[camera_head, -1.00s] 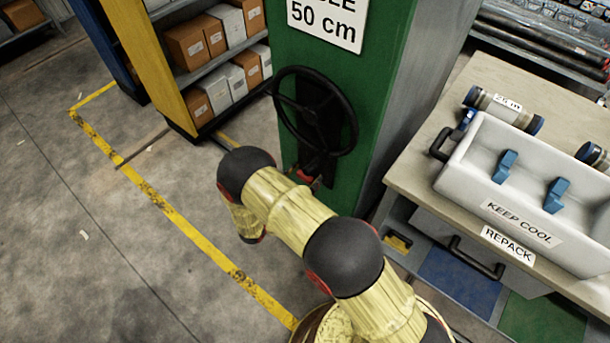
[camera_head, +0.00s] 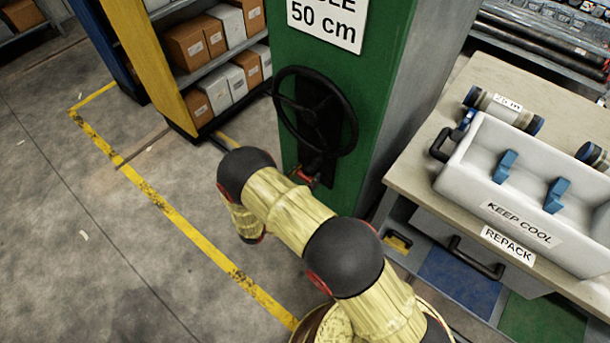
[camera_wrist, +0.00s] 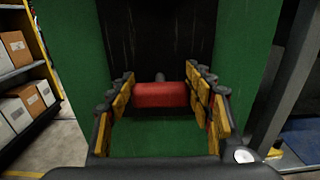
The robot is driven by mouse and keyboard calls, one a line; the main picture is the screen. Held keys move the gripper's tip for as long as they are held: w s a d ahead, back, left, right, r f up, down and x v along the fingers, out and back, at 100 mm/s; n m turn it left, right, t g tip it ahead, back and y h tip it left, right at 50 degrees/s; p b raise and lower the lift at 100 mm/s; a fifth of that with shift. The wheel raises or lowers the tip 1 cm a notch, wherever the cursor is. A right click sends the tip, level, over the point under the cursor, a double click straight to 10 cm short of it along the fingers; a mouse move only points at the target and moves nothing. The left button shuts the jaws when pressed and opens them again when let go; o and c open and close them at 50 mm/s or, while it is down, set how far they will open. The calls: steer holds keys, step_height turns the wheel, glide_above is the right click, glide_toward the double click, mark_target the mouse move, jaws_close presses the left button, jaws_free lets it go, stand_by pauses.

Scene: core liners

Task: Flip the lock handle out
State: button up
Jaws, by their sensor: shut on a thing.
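The lock handle (camera_wrist: 160,95) is a short red bar in the wrist view, lying crosswise between my two fingers. It also shows as a small red piece below the handwheel in the head view (camera_head: 304,177), partly behind my arm. A dark stub stands behind its middle. My gripper (camera_wrist: 161,84) has yellow-padded fingers on both sides of the bar and is shut on it. In the head view my gripper is mostly hidden by my own arm.
A black handwheel (camera_head: 315,112) is mounted on the green column (camera_head: 385,60) above the handle. A shelf with boxes (camera_head: 196,48) stands at the left. A workbench (camera_head: 410,170) with a white cooler tray (camera_head: 455,165) stands at the right. Open floor (camera_head: 90,240) lies left.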

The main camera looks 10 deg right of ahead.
mark_target(303, 178)
steer(key=shift+c, duration=0.7)
steer(key=v, duration=0.4)
steer(key=shift+s+a, duration=0.15)
steer(key=o, duration=1.7)
steer(key=shift+a, duration=0.1)
steer(key=v, duration=1.2)
